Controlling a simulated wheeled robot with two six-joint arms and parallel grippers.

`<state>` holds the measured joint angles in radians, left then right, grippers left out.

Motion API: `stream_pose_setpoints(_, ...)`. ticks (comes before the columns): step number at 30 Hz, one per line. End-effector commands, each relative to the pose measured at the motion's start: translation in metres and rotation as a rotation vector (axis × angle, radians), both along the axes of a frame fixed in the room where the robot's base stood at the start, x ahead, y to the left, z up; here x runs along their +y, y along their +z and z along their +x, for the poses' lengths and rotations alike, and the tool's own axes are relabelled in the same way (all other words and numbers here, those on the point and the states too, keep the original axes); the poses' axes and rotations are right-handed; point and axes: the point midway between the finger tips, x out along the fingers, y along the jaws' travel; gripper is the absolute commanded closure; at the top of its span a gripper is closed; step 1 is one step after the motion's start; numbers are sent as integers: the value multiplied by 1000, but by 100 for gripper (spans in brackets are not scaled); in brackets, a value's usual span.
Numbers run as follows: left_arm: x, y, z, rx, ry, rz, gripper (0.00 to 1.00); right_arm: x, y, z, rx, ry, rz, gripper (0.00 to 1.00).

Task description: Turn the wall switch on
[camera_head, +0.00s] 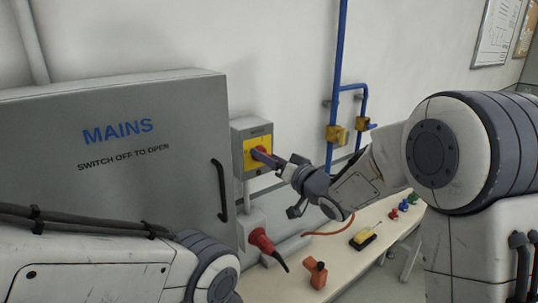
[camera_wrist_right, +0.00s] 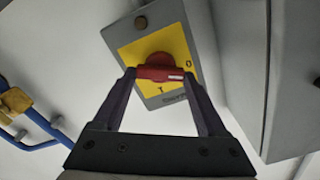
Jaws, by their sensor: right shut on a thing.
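The wall switch (camera_head: 251,150) is a grey box with a yellow plate and a red rotary knob, mounted right of the MAINS cabinet. In the right wrist view the switch (camera_wrist_right: 128,42) appears with its red handle (camera_wrist_right: 158,73) lying nearly level between my fingers. A white mark is on the handle's right end, close to the O on the plate; the I sits below the handle. My right gripper (camera_head: 264,157) is shut on this handle, one finger at each end. My left arm shows at the lower left; its gripper is out of view.
The grey MAINS cabinet (camera_head: 110,175) with a black handle (camera_head: 220,190) stands left of the switch. A red plug (camera_head: 262,241) hangs below. The bench (camera_head: 330,255) holds an orange object (camera_head: 318,275) and a yellow-black tool (camera_head: 363,238). Blue pipes (camera_head: 338,80) run on the right.

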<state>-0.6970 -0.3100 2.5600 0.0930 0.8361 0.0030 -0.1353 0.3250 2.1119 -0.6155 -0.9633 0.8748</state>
Motion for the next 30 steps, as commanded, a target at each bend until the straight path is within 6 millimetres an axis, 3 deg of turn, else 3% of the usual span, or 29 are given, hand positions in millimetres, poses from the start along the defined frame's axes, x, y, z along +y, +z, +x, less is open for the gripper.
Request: stream_pose_setpoints(30,0,44,0,-1,-8,0,43,-4,-1,2,537,-5,743,81)
